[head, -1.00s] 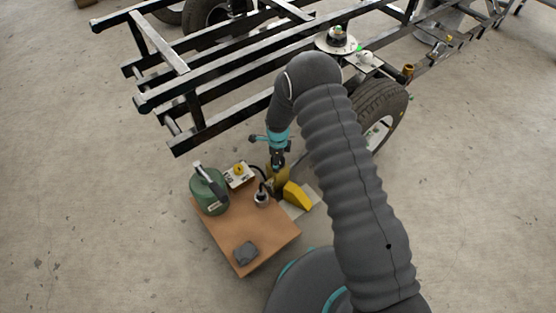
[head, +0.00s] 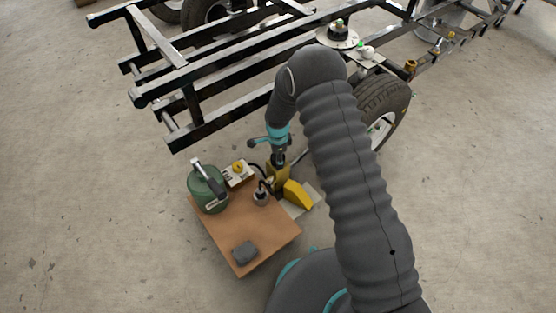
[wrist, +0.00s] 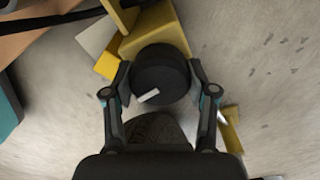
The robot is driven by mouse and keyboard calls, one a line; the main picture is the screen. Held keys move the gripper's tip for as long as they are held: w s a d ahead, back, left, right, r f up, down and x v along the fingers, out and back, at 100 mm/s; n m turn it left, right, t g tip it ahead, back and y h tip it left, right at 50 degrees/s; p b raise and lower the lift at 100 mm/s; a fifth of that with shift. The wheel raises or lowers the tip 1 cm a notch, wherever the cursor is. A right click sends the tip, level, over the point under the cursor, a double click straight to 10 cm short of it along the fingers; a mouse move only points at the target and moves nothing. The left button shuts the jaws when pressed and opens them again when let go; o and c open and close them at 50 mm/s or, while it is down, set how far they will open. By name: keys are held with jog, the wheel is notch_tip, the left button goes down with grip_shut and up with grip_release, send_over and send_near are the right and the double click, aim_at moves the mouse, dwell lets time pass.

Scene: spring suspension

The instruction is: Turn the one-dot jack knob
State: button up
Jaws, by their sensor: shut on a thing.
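In the wrist view a round black knob (wrist: 158,72) with a short white bar mark on its face sits between the two fingers of my gripper (wrist: 160,66). The fingers are shut on its sides. The knob is on a yellow jack (wrist: 155,28), whose body shows behind it. In the head view my gripper (head: 279,158) points down onto the yellow jack (head: 278,178) by the edge of a brown board, and the knob is hidden there. I cannot make out a dot on the knob.
The brown board (head: 250,225) carries a green canister (head: 208,190), a box with a yellow knob (head: 238,168) and a dark block (head: 244,251). A yellow wedge (head: 297,196) lies beside the jack. The black chassis frame (head: 195,105) and a tyre (head: 387,98) stand behind.

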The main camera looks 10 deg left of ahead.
jog(key=n+b, duration=0.1)
jog(key=n, duration=0.2)
jog(key=shift+f+n+b, duration=0.2)
jog(key=shift+n+b, duration=0.15)
jog(key=shift+n, duration=0.05)
jog(key=n+b, duration=0.1)
jog(key=n, duration=0.3)
jog(key=shift+n+b, duration=0.3)
jog(key=shift+b, duration=0.05)
jog(key=n+b, duration=0.1)
jog(key=n, duration=0.3)
jog(key=n+b, duration=0.1)
jog(key=n, duration=0.3)
jog(key=shift+r, duration=0.1)
jog(key=n, duration=0.4)
jog(key=shift+n+b, duration=0.3)
jog(key=shift+b, duration=0.1)
jog(key=n, duration=0.3)
jog(key=shift+n, duration=0.3)
jog(key=n+b, duration=0.1)
jog(key=n, duration=0.3)
jog(key=shift+s+n, duration=0.1)
jog(key=shift+n, duration=2.1)
